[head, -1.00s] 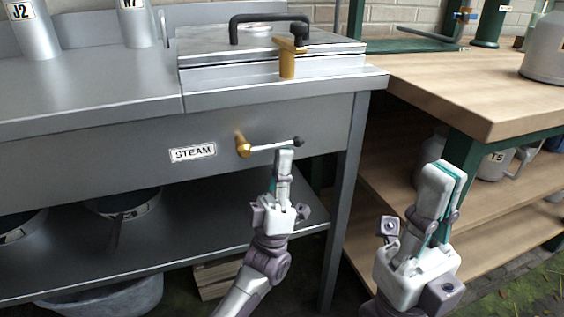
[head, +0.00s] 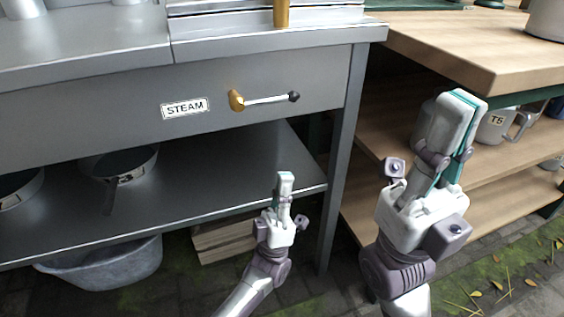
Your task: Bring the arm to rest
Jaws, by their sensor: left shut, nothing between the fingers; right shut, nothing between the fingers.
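My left gripper (head: 285,178) is shut and empty. It points up in front of the lower steel shelf, below the steam lever (head: 268,100) and apart from it. The lever has a brass hub and a dark knob, and lies nearly level to the right on the bench front beside the "STEAM" label (head: 184,108). My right gripper (head: 462,100) is shut and empty. It points up at the right, in front of the wooden shelves, and looks larger and nearer.
The steel bench (head: 80,105) fills the left, with its leg (head: 342,160) between my grippers. Dark pans stand on its lower shelf (head: 220,175). A grey tub (head: 105,262) and wooden slats (head: 222,243) are beneath. A wooden table (head: 470,50) and a jug marked T5 (head: 497,124) are at right.

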